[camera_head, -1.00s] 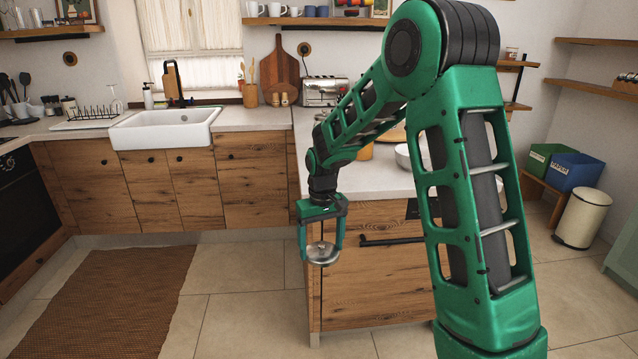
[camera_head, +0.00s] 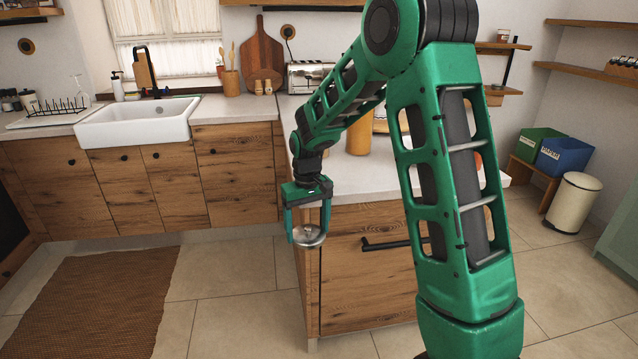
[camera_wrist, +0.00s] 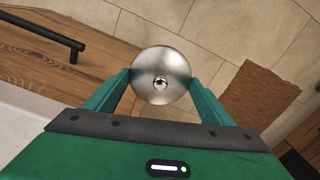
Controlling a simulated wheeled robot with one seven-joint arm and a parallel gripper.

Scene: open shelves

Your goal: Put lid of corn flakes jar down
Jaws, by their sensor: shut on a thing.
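My gripper (camera_head: 308,225) is shut on the round metal lid (camera_head: 309,238) of the corn flakes jar. The lid hangs below the fingers in the air, in front of the counter's wooden end panel and left of its black handle. I cannot make out the corn flakes jar; an orange-brown cylinder (camera_head: 358,134) stands on the counter, partly hidden behind my arm.
The pale countertop (camera_head: 350,180) is just behind and above the lid, with a bare front corner. A dark bar handle (camera_head: 392,243) juts from the cabinet front. A white sink (camera_head: 137,122) is at left. The tiled floor below is open, with a brown rug (camera_head: 100,300).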

